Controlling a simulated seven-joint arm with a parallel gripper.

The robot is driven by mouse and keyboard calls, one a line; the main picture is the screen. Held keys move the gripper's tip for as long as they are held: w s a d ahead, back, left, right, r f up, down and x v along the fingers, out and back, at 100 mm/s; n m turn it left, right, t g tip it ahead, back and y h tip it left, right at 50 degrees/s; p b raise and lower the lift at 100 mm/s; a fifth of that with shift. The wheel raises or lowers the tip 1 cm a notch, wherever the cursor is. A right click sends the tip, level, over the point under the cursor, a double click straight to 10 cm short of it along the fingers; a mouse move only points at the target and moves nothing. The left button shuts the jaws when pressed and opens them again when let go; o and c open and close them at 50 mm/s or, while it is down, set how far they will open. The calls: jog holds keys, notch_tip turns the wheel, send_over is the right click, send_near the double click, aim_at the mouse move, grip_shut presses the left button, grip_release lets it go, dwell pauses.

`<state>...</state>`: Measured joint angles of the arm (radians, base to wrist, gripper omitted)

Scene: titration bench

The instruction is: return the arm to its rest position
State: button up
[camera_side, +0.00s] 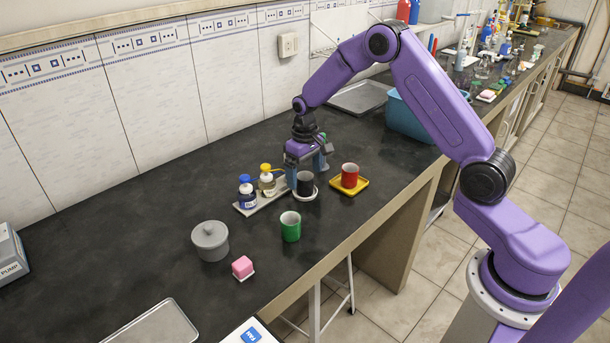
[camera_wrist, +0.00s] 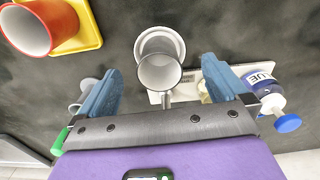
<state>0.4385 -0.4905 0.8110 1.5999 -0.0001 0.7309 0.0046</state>
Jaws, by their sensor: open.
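My gripper (camera_side: 307,171) is open just above and behind a dark grey mug (camera_side: 307,186) on a small white round saucer (camera_side: 314,194). In the wrist view my two blue fingers (camera_wrist: 160,66) are spread wide, with the mug (camera_wrist: 160,73) and its saucer (camera_wrist: 171,33) showing between them. The mug stands upright, and its handle points toward my gripper. I see no finger gripping it. I cannot tell the exact gap between the fingers and the mug.
A red mug (camera_side: 349,175) on a yellow square tray (camera_side: 361,185) stands close right. A tray (camera_side: 250,209) with blue-capped and yellow-capped bottles is close left. A teal bin (camera_side: 407,122) is behind right.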

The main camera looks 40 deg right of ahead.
jog(key=shift+r, duration=2.15)
jog(key=s+a+r+n, duration=0.35)
jog(key=s+a, duration=0.25)
jog(key=s, duration=0.2)
jog(key=s+a+r+n, duration=0.2)
jog(key=s+a+r, duration=0.35)
jog(key=s, duration=0.35)
jog(key=s+d+r+n, duration=0.1)
jog(key=s+n, duration=0.2)
jog(key=s, duration=0.7)
jog(key=s+d+n, duration=0.1)
jog(key=s+n, duration=0.2)
jog(key=s, duration=0.8)
jog(key=shift+s+d+r, duration=0.3)
jog(key=shift+d+r, duration=0.05)
